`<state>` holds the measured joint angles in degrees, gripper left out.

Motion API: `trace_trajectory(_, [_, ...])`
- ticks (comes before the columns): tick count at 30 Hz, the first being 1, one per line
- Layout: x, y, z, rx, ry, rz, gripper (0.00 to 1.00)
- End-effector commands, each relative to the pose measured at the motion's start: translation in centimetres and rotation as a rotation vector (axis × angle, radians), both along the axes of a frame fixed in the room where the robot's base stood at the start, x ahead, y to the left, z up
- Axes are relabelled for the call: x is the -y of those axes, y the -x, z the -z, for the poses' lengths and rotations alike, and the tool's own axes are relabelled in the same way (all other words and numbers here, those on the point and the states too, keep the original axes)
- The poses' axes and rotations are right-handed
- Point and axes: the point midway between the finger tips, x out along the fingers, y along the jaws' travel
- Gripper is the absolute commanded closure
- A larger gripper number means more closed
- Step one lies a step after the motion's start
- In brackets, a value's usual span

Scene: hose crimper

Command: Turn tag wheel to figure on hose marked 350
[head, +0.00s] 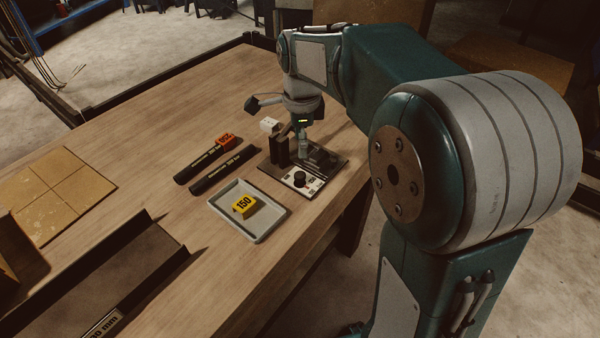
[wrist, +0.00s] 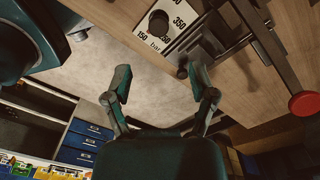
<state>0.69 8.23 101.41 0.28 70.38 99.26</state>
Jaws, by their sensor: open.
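The tag wheel is a small black knob (head: 300,179) on a white plate at the front of the crimper (head: 330,158). In the wrist view the knob (wrist: 158,22) sits beside printed figures, with 150, 350 and "bar" readable; where it points is unclear. My gripper (wrist: 158,72) is open and empty, its two fingers apart, and the knob is ahead of them, untouched. In the head view my gripper (head: 303,140) is over the crimper. A black hose (head: 203,162) with an orange tag (head: 226,139), seemingly 350, lies left of the crimper.
A second black hose (head: 222,171) lies beside the first. A grey tray (head: 270,229) holds a yellow 150 tag (head: 244,206). A lever with a red end (wrist: 304,104) shows right in the wrist view. A dark trough (head: 110,275) and cardboard (head: 55,195) lie left.

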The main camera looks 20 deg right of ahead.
Motion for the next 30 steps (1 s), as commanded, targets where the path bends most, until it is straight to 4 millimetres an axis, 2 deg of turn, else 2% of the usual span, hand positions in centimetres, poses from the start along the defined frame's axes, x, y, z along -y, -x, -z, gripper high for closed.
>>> trace_trajectory(9, [-0.5, 0.1, 6.1, -0.006, 0.005, -0.004, 0.27])
trace_trajectory(13, [-0.5, 0.1, 7.9, -0.003, 0.005, -0.004, 0.27])
trace_trajectory(18, [-0.4, 0.1, 9.1, -0.001, 0.004, -0.003, 0.27])
trace_trajectory(26, [-0.4, 0.1, 9.2, 0.0, 0.004, -0.003, 0.27])
trace_trajectory(29, [-0.5, 0.1, 9.2, 0.0, 0.005, -0.004, 0.67])
trace_trajectory(30, [-0.5, 0.1, 9.2, 0.0, 0.005, -0.004, 0.84])
